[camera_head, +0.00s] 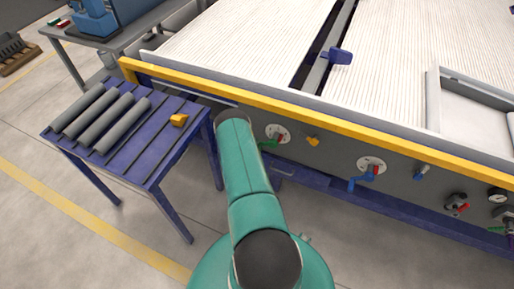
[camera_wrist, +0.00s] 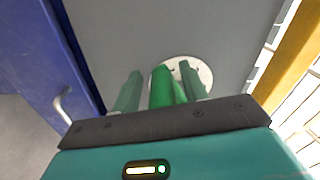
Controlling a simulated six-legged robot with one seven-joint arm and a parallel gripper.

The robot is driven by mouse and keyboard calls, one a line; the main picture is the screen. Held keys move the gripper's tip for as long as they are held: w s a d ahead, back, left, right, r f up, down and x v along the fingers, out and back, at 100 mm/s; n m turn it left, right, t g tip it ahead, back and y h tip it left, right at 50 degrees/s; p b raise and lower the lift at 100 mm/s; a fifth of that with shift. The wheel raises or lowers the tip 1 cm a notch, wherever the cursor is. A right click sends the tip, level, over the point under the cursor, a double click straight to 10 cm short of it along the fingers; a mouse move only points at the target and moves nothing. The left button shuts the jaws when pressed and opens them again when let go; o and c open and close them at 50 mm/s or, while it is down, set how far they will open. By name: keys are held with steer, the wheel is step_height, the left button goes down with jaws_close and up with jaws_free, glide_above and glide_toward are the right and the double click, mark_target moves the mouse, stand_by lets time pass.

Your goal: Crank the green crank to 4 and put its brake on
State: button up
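The green crank (camera_head: 268,145) sits on a round white dial (camera_head: 278,134) on the grey side panel of the machine. A small red part (camera_head: 281,139), perhaps its brake, shows at the dial. In the wrist view my gripper (camera_wrist: 161,82) has its two teal fingers apart, one on each side of the bright green crank handle (camera_wrist: 161,88). A gap shows between the left finger and the handle; the right finger is very close to it, and touching cannot be told. The dial (camera_wrist: 190,72) is partly hidden behind the fingers, and its numbers are unreadable. My arm hides the gripper in the head view.
A blue crank (camera_head: 362,180) on a second dial (camera_head: 371,166) and a yellow handle (camera_head: 312,141) are further right on the panel. A yellow rail (camera_head: 330,122) runs above. A blue table (camera_head: 160,160) with several grey pipes (camera_head: 100,118) stands left.

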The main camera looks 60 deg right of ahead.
steer(key=shift+a, duration=0.15)
steer(key=s+a, duration=0.2)
steer(key=a, duration=1.1)
steer(key=shift+a, duration=0.2)
